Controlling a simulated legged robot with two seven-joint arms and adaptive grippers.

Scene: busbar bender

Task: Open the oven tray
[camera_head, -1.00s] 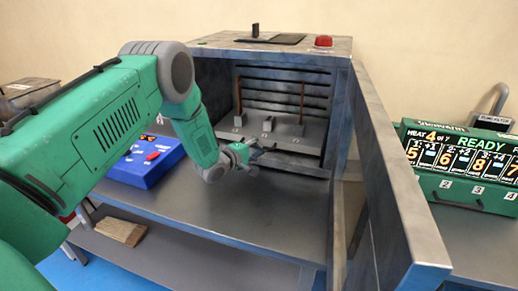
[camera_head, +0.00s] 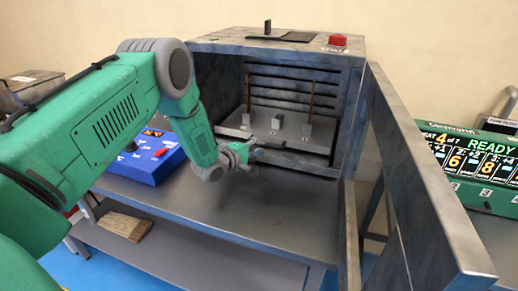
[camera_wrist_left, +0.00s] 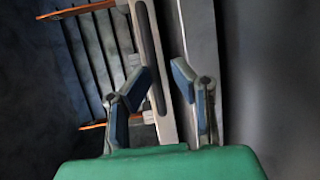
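The oven (camera_head: 345,70) stands on the bench with its door (camera_head: 425,190) swung wide open to the right. Inside is the grey oven tray (camera_head: 235,128), with small blocks and two upright copper-coloured bars on it. My left gripper (camera_head: 255,155) is at the tray's front edge, left of its middle. In the left wrist view, the left gripper (camera_wrist_left: 163,74) is open, its fingers apart on either side of the tray's pale front edge (camera_wrist_left: 166,110), which has a dark slot. Whether the fingers touch it is unclear. My right gripper is not in view.
A blue control box (camera_head: 145,165) sits on the bench left of the oven. A green display unit (camera_head: 475,160) reading READY stands right of the door. The bench top (camera_head: 260,215) before the oven is clear. A wooden block (camera_head: 125,226) lies on the lower shelf.

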